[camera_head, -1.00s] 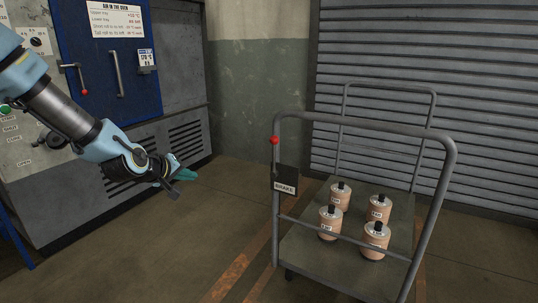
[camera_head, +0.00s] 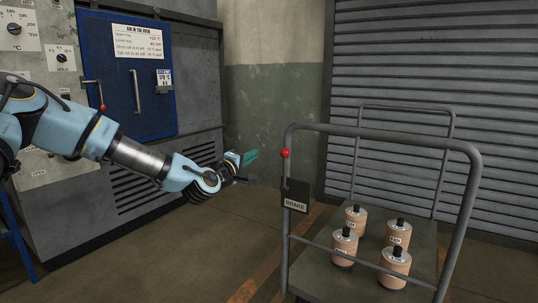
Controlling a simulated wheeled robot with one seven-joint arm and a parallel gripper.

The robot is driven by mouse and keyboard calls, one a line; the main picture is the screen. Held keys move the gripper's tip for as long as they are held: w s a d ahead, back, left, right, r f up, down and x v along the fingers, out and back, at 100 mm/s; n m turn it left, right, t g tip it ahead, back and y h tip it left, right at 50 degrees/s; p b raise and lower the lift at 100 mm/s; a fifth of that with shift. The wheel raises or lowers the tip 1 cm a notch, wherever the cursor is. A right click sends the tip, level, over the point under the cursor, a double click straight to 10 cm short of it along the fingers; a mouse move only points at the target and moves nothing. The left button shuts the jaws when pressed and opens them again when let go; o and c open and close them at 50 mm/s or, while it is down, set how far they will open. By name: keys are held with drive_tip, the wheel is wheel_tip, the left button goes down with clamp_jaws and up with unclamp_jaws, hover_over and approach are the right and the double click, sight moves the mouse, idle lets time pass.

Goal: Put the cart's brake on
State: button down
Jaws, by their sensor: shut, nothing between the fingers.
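The cart (camera_head: 363,274) stands at the right with its grey tube handle frame facing me. A brake lever with a red knob (camera_head: 285,153) sits on the left post of that frame. A dark plate marked BRAKE (camera_head: 295,196) is fixed just below it, and the knob is up above the plate. My gripper (camera_head: 252,168) is in the middle of the picture, to the left of the red knob and a little lower. It is apart from the knob and cart, shut and empty.
Several tan bottles with dark caps (camera_head: 397,232) stand on the cart's deck. A blue oven door (camera_head: 128,75) with its handle is on the left, in a grey cabinet. A ribbed shutter (camera_head: 400,60) is behind the cart. The floor (camera_head: 225,250) left of the cart is clear.

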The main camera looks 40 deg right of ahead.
sight(285, 171)
drive_tip(key=d, duration=0.9)
drive_tip(key=shift+s+f, duration=0.25)
drive_tip(key=shift+f, duration=0.05)
drive_tip(key=shift+s+d, duration=0.1)
